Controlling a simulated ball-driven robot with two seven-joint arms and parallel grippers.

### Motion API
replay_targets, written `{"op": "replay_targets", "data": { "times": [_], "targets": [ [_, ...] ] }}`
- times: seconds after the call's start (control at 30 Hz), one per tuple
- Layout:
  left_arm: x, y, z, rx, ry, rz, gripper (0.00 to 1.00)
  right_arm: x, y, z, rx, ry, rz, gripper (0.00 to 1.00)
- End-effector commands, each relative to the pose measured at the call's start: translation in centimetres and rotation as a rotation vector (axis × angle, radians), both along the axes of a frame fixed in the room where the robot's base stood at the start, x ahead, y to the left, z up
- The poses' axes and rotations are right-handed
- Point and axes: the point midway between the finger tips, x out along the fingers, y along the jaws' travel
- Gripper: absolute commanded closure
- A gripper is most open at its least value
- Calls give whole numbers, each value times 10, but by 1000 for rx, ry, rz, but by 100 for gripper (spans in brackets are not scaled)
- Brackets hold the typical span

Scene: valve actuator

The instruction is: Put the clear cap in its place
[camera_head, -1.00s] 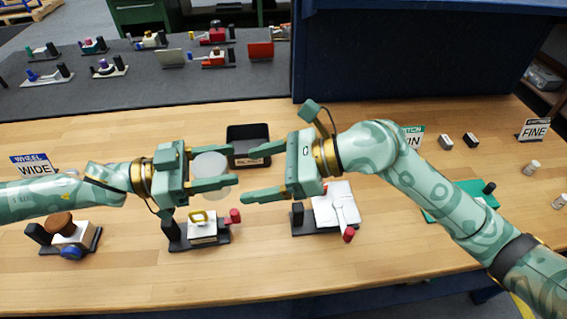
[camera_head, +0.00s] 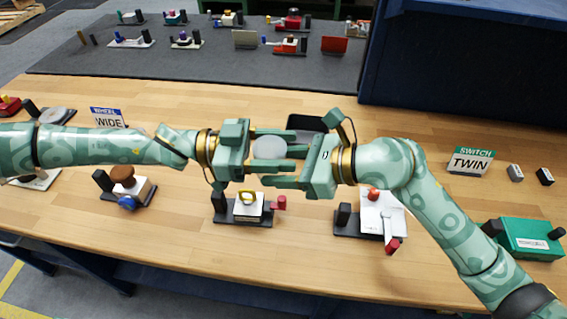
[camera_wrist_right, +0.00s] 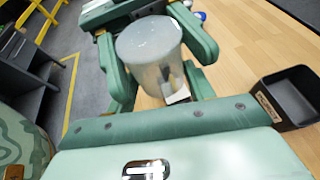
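The clear cap (camera_head: 269,148) is a translucent, frosted cylinder. My left gripper (camera_head: 275,158) is shut on it, above the bench. My right gripper (camera_head: 277,160) faces the left one, its fingers spread on both sides of the cap and of the left fingers; I cannot tell whether they touch. In the right wrist view the cap (camera_wrist_right: 155,62) stands between the fingers of both grippers. Below them on the bench is a white block device (camera_head: 247,212) with a yellow ring on top, a black post and a red knob. The grippers partly hide the cap.
A black bin (camera_head: 304,124) stands behind the grippers. To the right are a white device with a red knob (camera_head: 393,246), a green box (camera_head: 529,240) and a TWIN sign (camera_head: 470,161). A device with a brown knob (camera_head: 123,174) stands left. Bare bench lies in front.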

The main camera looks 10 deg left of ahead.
Motion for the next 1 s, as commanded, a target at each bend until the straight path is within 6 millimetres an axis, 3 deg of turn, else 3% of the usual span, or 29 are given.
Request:
{"op": "replay_targets", "data": {
  "times": [0.03, 0.1, 0.47, 0.8, 1.0],
  "targets": [
    [-1, 0, 0, -1, 2, -2, 35, 2, -1, 0, -1, -3, -4, 68],
    [-1, 0, 0, -1, 2, -2, 21, 2, -1, 0, -1, -3, -4, 68],
    [-1, 7, 0, 0, 1, 0, 21, 1, -1, 0, 0, -2, -4, 68],
    [-5, 81, -1, 0, 2, 4, 21, 1, -1, 0, 0, -2, -4, 68],
    [-8, 112, -1, 0, 3, 0, 21, 1, -1, 0, 0, -2, -4, 68]
  ]
}}
